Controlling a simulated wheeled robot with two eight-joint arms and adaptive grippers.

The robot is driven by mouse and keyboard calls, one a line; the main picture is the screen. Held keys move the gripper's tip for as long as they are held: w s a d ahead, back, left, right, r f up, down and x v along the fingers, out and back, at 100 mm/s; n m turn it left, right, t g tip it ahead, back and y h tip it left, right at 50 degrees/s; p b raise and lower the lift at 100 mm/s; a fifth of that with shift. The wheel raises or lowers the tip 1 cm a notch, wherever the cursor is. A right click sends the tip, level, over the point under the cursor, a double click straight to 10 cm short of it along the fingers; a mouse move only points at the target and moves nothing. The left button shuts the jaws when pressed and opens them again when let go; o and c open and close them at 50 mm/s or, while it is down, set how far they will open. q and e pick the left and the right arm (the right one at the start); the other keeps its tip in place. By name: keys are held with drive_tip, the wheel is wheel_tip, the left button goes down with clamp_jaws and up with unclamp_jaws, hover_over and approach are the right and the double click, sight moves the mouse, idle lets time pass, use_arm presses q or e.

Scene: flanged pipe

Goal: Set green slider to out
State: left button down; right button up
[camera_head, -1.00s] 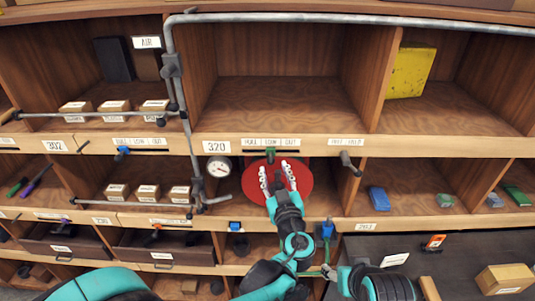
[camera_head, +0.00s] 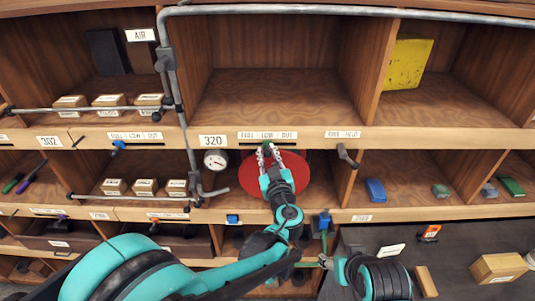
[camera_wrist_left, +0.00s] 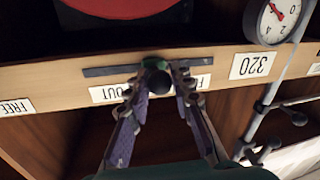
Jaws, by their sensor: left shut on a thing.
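The green slider (camera_head: 267,146) sits in a dark slot in the shelf edge, under the FULL, LOW, OUT label strip (camera_head: 267,135). It stands near the middle, at LOW. My left gripper (camera_head: 268,153) is shut on it from the front. In the left wrist view, the slider's green part (camera_wrist_left: 154,64) and dark round knob (camera_wrist_left: 158,83) show between the two fingers (camera_wrist_left: 161,80). That view is upside down: OUT (camera_wrist_left: 122,91) reads to the left of the knob, FULL to the right. The fingers hide LOW.
A red disc (camera_head: 303,177) is in the compartment behind my left gripper. A gauge (camera_head: 215,161) and grey pipe (camera_head: 178,95) stand to the left. A dark lever (camera_head: 346,156) sticks out at right. A blue slider (camera_head: 118,147) is on the left shelf edge.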

use_arm(q)
drive_tip(key=shift+d+f, duration=0.1)
drive_tip(key=shift+d, duration=0.35)
drive_tip(key=d+b, duration=0.1)
drive_tip(key=d, duration=0.4)
drive_tip(key=shift+d+b, duration=0.35)
drive_tip(key=shift+b, duration=0.05)
drive_tip(key=shift+a, duration=0.2)
drive_tip(key=c, duration=1.6)
unclamp_jaws()
drive_tip(key=shift+d, duration=0.1)
drive_tip(key=shift+o, duration=1.4)
drive_tip(key=shift+d, duration=0.2)
drive_tip(key=shift+a, duration=0.1)
